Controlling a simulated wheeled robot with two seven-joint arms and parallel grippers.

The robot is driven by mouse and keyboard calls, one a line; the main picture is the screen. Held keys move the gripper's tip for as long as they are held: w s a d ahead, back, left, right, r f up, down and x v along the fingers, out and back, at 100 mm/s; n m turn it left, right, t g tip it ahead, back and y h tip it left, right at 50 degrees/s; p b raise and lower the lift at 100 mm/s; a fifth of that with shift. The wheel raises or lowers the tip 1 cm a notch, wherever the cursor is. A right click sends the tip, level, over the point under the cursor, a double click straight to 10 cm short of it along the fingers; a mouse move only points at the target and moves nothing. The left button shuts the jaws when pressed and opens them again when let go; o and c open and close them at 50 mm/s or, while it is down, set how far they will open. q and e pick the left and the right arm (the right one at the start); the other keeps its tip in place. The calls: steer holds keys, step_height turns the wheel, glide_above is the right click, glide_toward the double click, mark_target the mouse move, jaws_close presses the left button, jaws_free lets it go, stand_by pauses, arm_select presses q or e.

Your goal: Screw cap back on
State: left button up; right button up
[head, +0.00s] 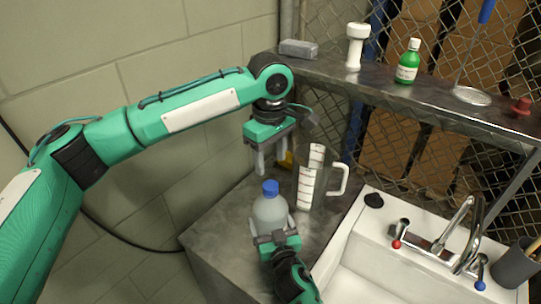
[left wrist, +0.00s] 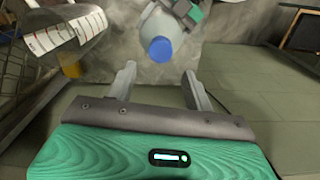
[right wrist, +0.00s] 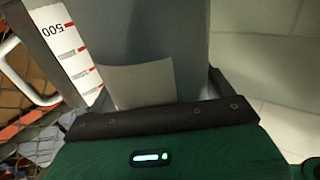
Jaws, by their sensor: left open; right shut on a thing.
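The translucent grey-white bottle (head: 270,210) stands upright on the metal counter, with the blue cap (head: 270,187) on its top. Whether the cap is threaded tight cannot be told. My right gripper (head: 273,232) is shut around the bottle's body from the front; the bottle fills the middle of the right wrist view (right wrist: 160,40). My left gripper (head: 271,169) is open and empty, fingers pointing down, just above and behind the cap. In the left wrist view the blue cap (left wrist: 160,49) shows beyond the fingertips, roughly centred between them and not touched.
A clear measuring jug (head: 318,178) stands close right of the bottle, a small yellow thing (head: 286,160) behind. A sink (head: 350,265) with taps is at right. The shelf (head: 400,92) above holds a green bottle (head: 408,66) and other items. Counter left of the bottle is clear.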

mark_target(271, 185)
arm_select(q)
steer(key=shift+n, duration=0.8)
steer(key=shift+f, duration=4)
steer(key=c, duration=1)
